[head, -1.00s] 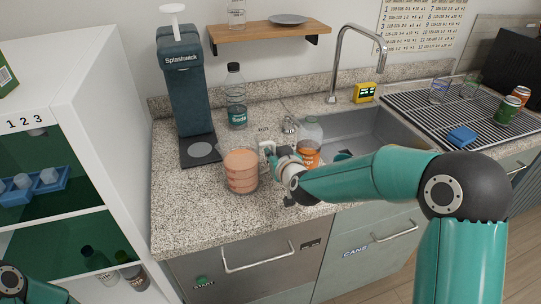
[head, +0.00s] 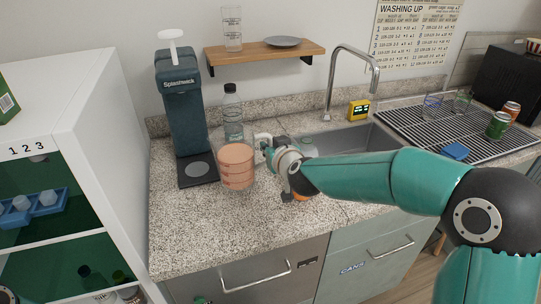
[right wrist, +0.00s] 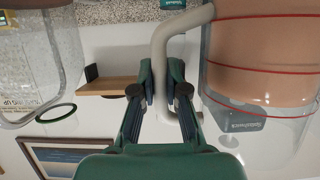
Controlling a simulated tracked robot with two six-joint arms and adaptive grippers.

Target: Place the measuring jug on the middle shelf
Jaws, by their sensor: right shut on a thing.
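The measuring jug (head: 237,166) is a clear vessel with peach-coloured contents, red level lines and a pale handle. In the head view it is upright, a little above the counter in front of the dark dispenser. My right gripper (head: 268,150) is shut on its handle. The right wrist view shows the jug (right wrist: 262,60) at the right, with the handle between the fingers (right wrist: 160,85). A white shelf unit (head: 105,140) stands at the left. Its shelf board (head: 60,239) separates a compartment with a blue tray from one with bottles below. My left gripper is out of view.
The dispenser (head: 183,105) and a soda bottle (head: 232,115) stand behind the jug. The blue tray (head: 35,207) holds several small cups. The front-left counter (head: 200,235) is clear.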

